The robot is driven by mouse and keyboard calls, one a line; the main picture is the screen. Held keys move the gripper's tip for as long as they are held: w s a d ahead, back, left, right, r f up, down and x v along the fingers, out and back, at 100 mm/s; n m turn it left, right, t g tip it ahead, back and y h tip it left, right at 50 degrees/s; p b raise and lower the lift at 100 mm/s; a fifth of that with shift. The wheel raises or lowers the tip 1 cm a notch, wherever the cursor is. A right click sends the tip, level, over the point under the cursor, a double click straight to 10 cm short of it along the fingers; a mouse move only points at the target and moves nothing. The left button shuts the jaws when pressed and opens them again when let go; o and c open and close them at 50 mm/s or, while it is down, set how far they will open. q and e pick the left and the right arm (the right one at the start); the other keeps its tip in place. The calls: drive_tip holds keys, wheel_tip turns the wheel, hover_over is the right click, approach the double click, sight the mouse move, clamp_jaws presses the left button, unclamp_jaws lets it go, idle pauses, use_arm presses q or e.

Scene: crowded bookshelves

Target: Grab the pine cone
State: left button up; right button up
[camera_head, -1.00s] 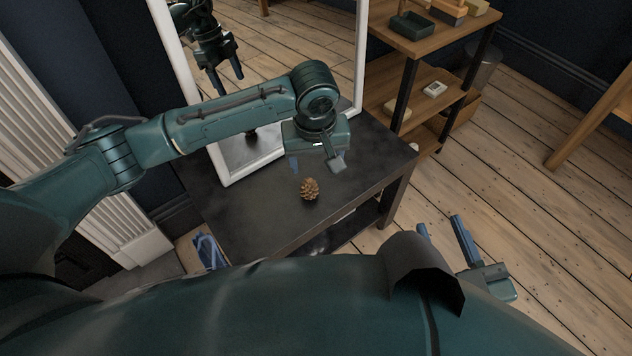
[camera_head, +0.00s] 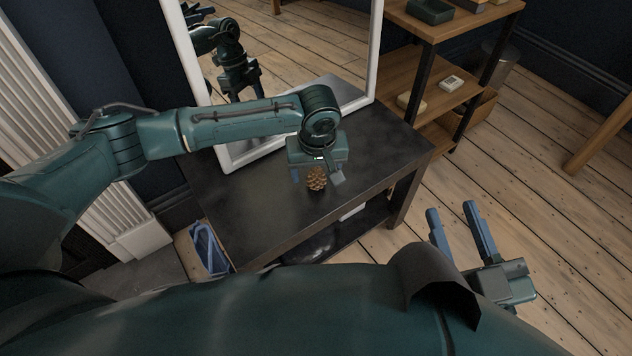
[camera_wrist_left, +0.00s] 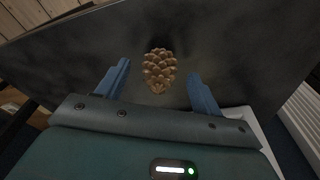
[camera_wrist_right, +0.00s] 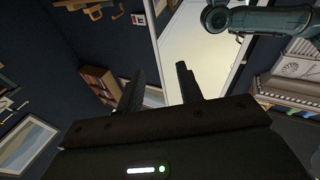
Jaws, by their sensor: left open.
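The brown pine cone (camera_head: 317,180) stands on the black table (camera_head: 262,216), near its front right part. My left gripper (camera_head: 316,178) is over it, pointing down, and partly hides its top in the head view. In the left wrist view the pine cone (camera_wrist_left: 159,70) shows between and a little beyond the two open blue fingers (camera_wrist_left: 160,88), with space on both sides. My right gripper (camera_head: 458,232) is open and empty, out over the floor to the right of the table. In the right wrist view its fingers (camera_wrist_right: 161,88) are apart with nothing between them.
A white-framed mirror (camera_head: 367,60) stands at the back of the table and reflects my arm. A wooden shelf unit (camera_head: 424,92) with small boxes stands behind right. A blue object (camera_head: 208,250) lies left of the table.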

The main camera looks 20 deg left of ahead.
use_arm(q)
drive_tip(key=shift+w+f, duration=0.1)
drive_tip(key=shift+f, duration=0.65)
drive_tip(key=c, duration=1.1)
use_arm(e)
drive_tip(key=shift+a+r, duration=0.1)
drive_tip(key=shift+r, duration=0.25)
